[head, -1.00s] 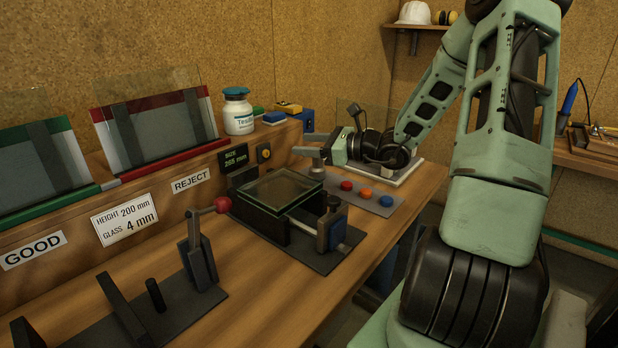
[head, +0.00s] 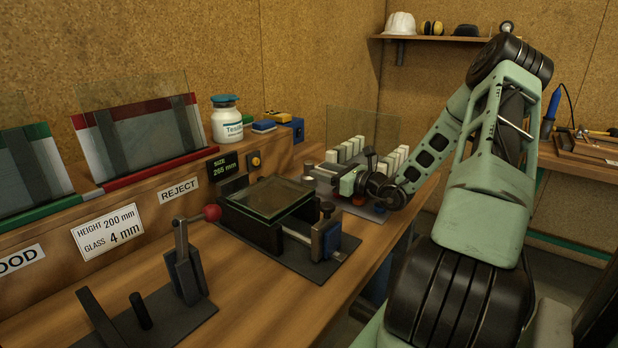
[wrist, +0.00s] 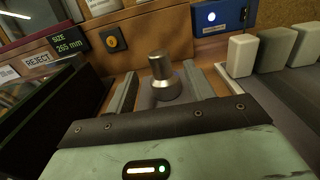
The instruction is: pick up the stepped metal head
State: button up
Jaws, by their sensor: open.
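The stepped metal head (wrist: 164,80) shows in the wrist view as a shiny upright metal piece with a narrower cylinder above a wider rounded lower part. My gripper (wrist: 161,86) is open, with one grey finger on each side of the head and a visible gap on both sides. The head's lowest part is partly hidden by my gripper's body.
A row of pale blocks (wrist: 240,55) stands close to the right of my gripper. The back ledge carries a size display (wrist: 66,44), a knob (wrist: 114,40) and a blue box (wrist: 218,17). A clamp fixture with a glass-topped frame (head: 268,198) stands nearer on the bench.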

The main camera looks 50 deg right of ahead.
aim_at(313, 167)
jog(key=w, duration=0.6)
jog(key=shift+a, duration=0.25)
jog(key=shift+s, duration=0.1)
grip_shut()
